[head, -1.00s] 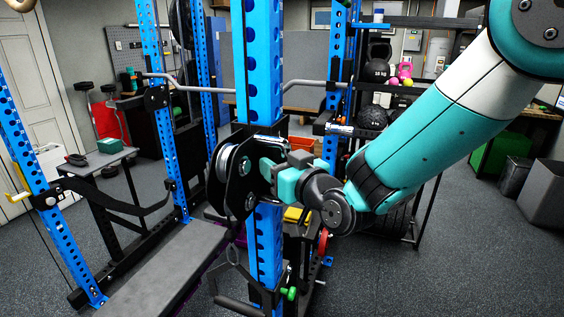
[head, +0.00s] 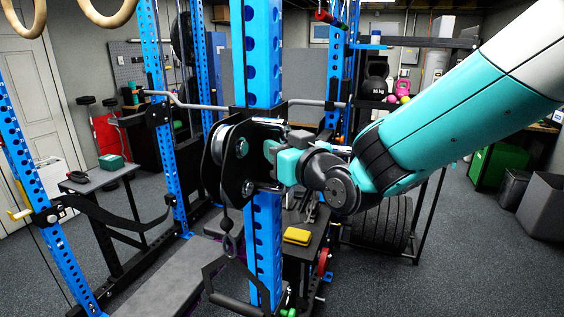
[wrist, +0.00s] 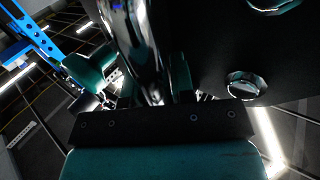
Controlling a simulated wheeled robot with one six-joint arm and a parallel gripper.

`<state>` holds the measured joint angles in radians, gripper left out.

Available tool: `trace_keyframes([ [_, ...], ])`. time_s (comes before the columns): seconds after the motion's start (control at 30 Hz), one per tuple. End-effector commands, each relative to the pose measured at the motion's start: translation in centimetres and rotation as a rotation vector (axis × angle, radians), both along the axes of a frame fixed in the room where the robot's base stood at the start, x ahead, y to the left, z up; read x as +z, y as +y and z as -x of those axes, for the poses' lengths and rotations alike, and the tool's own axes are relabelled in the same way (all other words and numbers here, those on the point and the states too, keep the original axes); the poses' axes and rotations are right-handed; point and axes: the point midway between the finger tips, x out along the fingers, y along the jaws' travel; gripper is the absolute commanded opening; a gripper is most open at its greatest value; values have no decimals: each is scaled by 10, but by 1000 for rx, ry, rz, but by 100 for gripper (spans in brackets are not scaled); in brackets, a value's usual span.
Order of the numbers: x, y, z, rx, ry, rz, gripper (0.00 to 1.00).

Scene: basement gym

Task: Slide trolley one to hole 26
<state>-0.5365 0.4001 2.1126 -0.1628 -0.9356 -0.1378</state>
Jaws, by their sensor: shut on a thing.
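Trolley one (head: 229,172) is a black plate carriage with a pale pulley wheel and bolts, around the blue perforated upright (head: 263,55) in the head view. A black strap handle (head: 238,283) hangs below it. My gripper (head: 279,156) reaches in from the right, its teal fingers shut on the trolley's right side. In the wrist view a chrome cylinder (wrist: 142,45) lies at the fingers, beside the trolley's dark plate (wrist: 260,60) with its bolts. The fingers hide the exact grip. No hole numbers are readable, so I cannot pick out hole 26.
A grey bench (head: 160,272) stands at the lower left inside the rack. A metal bar (head: 205,106) crosses behind the upright. A yellow item (head: 297,236) lies on a dark surface behind the trolley. Open floor (head: 445,270) shows at the lower right.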

Motion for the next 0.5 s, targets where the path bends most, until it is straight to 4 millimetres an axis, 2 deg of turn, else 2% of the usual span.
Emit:
trace_keyframes([
  [0.27,1,1,1,3,-2,-4,0],
  [0.3,1,1,1,3,-1,-3,32],
  [0.37,0,1,1,3,-1,-3,46],
  [0.5,0,0,0,1,0,-1,48],
])
